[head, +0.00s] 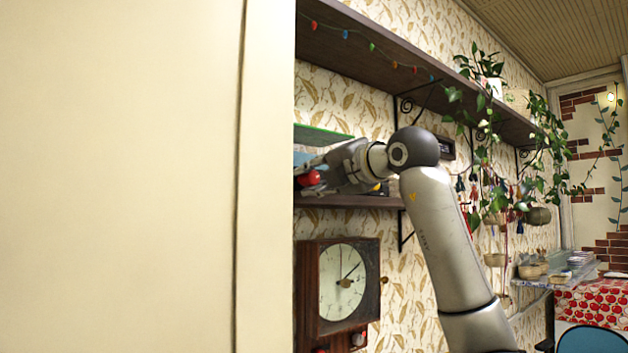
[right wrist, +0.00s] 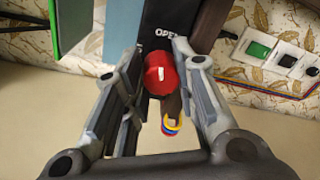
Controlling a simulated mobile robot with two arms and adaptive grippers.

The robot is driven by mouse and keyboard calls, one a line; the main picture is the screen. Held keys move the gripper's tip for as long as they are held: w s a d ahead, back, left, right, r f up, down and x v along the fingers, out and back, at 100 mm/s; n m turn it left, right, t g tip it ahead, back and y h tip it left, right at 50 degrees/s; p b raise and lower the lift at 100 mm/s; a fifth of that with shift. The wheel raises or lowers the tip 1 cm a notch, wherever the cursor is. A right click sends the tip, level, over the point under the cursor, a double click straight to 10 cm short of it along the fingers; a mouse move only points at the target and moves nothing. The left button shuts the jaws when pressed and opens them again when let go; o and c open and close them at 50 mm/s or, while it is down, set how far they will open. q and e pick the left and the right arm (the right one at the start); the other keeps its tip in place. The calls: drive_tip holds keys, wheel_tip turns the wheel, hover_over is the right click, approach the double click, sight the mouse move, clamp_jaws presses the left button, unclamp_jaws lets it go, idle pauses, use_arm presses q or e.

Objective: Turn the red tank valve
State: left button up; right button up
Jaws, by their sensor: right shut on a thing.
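The red tank valve (right wrist: 160,78) is a round red knob with a small white mark, below a dark panel lettered "OPEN" in the right wrist view. It also shows in the head view (head: 308,179) at the edge of the pale panel. My right gripper (right wrist: 156,62) has its two fingers on either side of the knob and is shut on it. In the head view the gripper (head: 316,172) reaches in above the lower shelf, its fingertips partly hidden. My left gripper is not in view.
A large pale panel (head: 120,180) fills the left of the head view. The lower shelf (head: 350,201) and upper shelf (head: 400,55) run along the wall. A wooden clock (head: 343,280) hangs below.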

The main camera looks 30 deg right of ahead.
drive_tip(key=shift+m, duration=1.6)
drive_tip(key=shift+d+m, duration=0.1)
drive_tip(key=shift+m, duration=0.2)
drive_tip(key=o, duration=1.1)
drive_tip(key=shift+c, duration=0.2)
drive_tip(key=shift+s, duration=0.1)
drive_tip(key=s+d, duration=0.1)
drive_tip(key=s, duration=1)
drive_tip(key=shift+s+r, duration=0.3)
drive_tip(key=shift+s, duration=0.1)
